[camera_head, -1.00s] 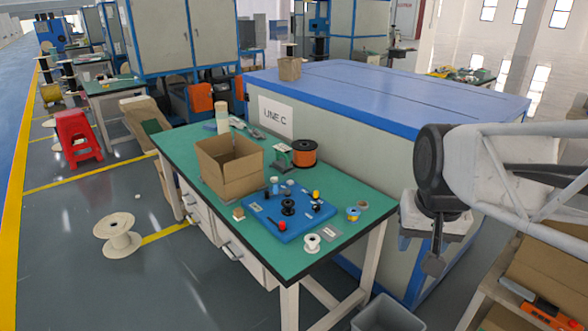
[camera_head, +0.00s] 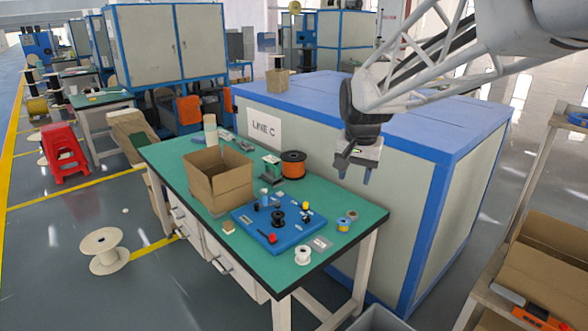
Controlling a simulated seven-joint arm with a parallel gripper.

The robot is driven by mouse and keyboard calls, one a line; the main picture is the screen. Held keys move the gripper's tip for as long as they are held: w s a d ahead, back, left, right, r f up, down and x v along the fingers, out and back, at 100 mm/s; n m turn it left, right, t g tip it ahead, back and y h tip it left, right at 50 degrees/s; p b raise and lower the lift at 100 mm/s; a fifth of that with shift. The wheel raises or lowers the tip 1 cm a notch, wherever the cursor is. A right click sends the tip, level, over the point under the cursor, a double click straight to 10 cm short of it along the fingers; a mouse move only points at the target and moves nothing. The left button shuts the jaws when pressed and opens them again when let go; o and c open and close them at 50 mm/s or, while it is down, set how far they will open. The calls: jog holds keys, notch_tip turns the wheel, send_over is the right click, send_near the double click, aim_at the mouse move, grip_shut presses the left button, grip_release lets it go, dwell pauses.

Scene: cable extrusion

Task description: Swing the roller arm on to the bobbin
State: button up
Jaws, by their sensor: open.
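A blue board (camera_head: 256,231) lies on the green table top. A small black bobbin (camera_head: 278,217) stands near its middle. A red-tipped handle (camera_head: 269,238) sits at the board's front edge, and a yellow-topped part (camera_head: 305,206) at its right side. Which of these belongs to the roller arm is too small to tell. Whether anything touches the bobbin cannot be made out. My gripper (camera_head: 355,174) is open and empty, pointing down. It shows to the right of the board and higher in the picture, apart from everything on the table.
On the green table (camera_head: 355,215) stand an open cardboard box (camera_head: 222,186), an orange spool (camera_head: 293,165), a white spool (camera_head: 303,256) and a yellow-blue spool (camera_head: 343,224). A large blue-topped cabinet (camera_head: 430,185) stands behind the table. The table's right end is mostly clear.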

jog(key=w+a+f+m, duration=0.1)
jog(key=w+a+f, duration=0.15)
jog(key=w, duration=0.45)
jog(key=w+a+f, duration=0.1)
jog(key=w+a, duration=0.3)
jog(key=w, duration=0.2)
jog(key=m+g, duration=0.2)
jog(key=m, duration=0.2)
send_over(265, 196)
jog(key=f, duration=2.3)
jog(key=shift+d+f, duration=0.2)
jog(key=shift+f, duration=0.2)
jog(key=shift+w+a+f, duration=0.15)
jog(key=shift+a+f, duration=0.15)
jog(key=shift+f, duration=0.1)
jog(key=shift+f, duration=0.2)
jog(key=shift+f, duration=3.7)
jog(key=shift+c, duration=0.4)
